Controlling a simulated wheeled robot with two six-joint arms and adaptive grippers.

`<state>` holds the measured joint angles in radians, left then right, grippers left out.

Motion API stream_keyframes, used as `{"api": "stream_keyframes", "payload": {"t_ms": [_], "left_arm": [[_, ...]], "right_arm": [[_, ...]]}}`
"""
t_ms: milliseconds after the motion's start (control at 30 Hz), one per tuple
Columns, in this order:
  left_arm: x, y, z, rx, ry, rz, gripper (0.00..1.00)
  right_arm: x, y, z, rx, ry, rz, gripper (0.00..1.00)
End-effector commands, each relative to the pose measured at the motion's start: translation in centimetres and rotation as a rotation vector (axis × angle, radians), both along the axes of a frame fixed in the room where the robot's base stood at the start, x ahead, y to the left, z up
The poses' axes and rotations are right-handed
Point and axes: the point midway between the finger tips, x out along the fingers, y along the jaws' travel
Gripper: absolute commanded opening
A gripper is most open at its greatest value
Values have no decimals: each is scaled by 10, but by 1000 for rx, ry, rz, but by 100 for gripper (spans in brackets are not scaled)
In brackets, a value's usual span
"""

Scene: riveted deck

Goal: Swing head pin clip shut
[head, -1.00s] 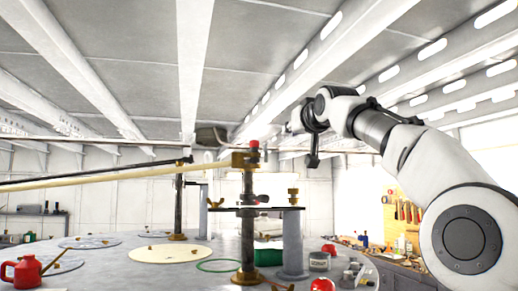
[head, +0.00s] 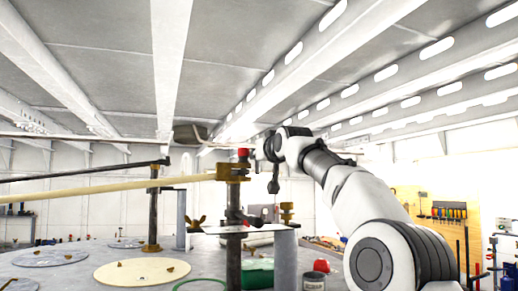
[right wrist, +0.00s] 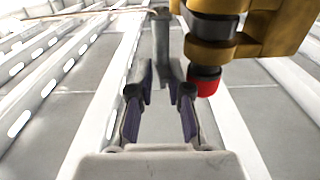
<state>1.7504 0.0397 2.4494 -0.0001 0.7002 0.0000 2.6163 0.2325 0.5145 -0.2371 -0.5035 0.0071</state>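A brass fitting (head: 232,173) with a red cap (head: 243,154) sits at the top of a dark post (head: 234,215). A long pale bar (head: 110,187) runs left from it. I cannot tell which small part is the pin clip. My right gripper (head: 272,187) hangs just right of the red cap, apart from it in the head view. In the right wrist view my right gripper (right wrist: 160,100) has its fingers spread with nothing held between them. The brass fitting (right wrist: 270,35) and red cap (right wrist: 207,82) show right of the fingers there. My left gripper is out of view.
The round table (head: 55,275) carries a second dark post (head: 153,210) with a dark bar, a grey column (head: 285,255), a pale disc (head: 141,271) and a green item (head: 258,272). A tool board (head: 435,212) hangs at the right. Ceiling beams run overhead.

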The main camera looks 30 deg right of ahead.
Motion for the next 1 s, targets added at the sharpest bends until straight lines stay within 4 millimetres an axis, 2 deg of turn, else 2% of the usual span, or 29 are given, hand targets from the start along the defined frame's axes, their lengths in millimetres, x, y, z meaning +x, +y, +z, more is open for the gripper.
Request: {"api": "stream_keyframes", "payload": {"t_ms": [133,200,567,1000], "left_arm": [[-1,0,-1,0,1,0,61],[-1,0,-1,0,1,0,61],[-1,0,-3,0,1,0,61],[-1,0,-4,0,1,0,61]], "right_arm": [[1,0,-4,0,6,0,17],[1,0,-4,0,6,0,0],[1,1,-3,-4,6,-29,0],[1,5,0,-3,-1,-265,0]]}}
